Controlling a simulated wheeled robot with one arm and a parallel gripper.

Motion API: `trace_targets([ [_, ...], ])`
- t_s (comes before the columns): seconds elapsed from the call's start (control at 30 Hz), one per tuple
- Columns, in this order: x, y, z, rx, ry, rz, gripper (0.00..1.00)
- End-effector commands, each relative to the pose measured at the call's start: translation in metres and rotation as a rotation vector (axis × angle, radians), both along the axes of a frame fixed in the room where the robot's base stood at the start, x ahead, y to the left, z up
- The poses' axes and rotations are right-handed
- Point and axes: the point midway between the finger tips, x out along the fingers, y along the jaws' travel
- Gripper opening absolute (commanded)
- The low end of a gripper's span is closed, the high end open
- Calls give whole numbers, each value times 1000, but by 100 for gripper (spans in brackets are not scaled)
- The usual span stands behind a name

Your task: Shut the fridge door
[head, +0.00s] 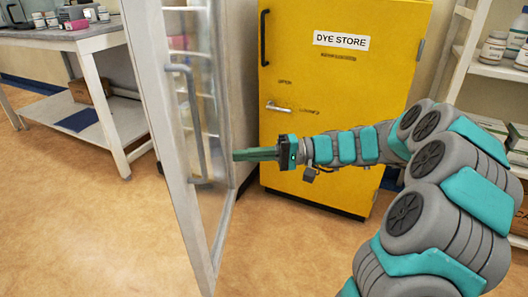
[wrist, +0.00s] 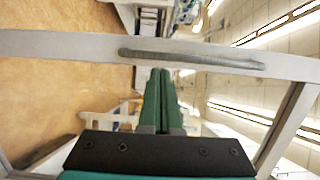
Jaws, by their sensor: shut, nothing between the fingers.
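The fridge door (head: 156,110) has a pale grey frame and a glass pane and stands open at the left of the head view. Its grey bar handle (head: 188,110) runs upright on the side facing me. In the wrist view the door frame (wrist: 60,45) crosses the top with the handle (wrist: 190,58) on it. My gripper (head: 236,155) is shut and empty, its green fingers pointing left towards the door. In the wrist view its fingertips (wrist: 162,72) lie just below the handle in the picture. I cannot tell whether they touch the door.
A yellow cabinet (head: 345,95) labelled DYE STORE stands behind my arm. A white-framed bench (head: 95,45) with a lower shelf is at the far left. Shelves with jars (head: 494,46) are at the right. The floor (head: 90,220) at the front left is clear.

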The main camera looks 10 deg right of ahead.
Motion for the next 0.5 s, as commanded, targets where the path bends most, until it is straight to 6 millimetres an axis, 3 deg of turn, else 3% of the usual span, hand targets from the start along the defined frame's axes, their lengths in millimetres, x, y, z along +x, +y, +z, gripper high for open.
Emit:
trace_targets([
  [0.2,3,39,0,-3,1,3,0],
  [0.5,6,60,0,-1,-1,1,0],
])
